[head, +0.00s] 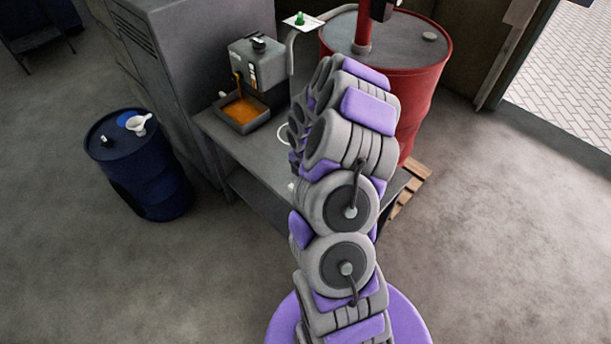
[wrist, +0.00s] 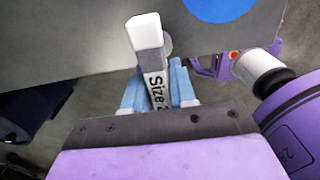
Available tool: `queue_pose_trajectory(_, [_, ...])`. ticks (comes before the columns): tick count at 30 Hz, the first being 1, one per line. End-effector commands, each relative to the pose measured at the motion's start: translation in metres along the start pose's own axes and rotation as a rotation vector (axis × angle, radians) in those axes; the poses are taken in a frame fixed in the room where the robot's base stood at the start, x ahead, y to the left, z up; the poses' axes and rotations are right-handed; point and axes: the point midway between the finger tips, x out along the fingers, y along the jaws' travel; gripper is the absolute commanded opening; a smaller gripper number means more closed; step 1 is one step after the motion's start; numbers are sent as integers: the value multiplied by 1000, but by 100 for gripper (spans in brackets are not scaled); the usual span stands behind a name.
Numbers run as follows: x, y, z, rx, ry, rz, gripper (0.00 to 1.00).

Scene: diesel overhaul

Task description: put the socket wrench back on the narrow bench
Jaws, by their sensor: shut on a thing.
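In the head view a narrow grey bench (head: 208,122) stands in the middle, partly covered by my arm. The gripper and wrench are hidden behind the arm there.
On the bench are an orange-filled tray (head: 243,113) and a grey device (head: 258,66). A red drum (head: 410,90) stands on a pallet (head: 408,190) behind right. A blue drum (head: 150,180) with a white funnel (head: 138,124) is at left. Floor at right is clear.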

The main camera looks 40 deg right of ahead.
Motion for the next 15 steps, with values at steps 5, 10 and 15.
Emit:
queue_pose_trajectory(5, [2, 0, 0, 0, 0, 0, 31])
queue_pose_trajectory(10, [3, 0, 0, 0, 0, 0, 48])
queue_pose_trajectory(15, [3, 0, 0, 0, 0, -1, 55])
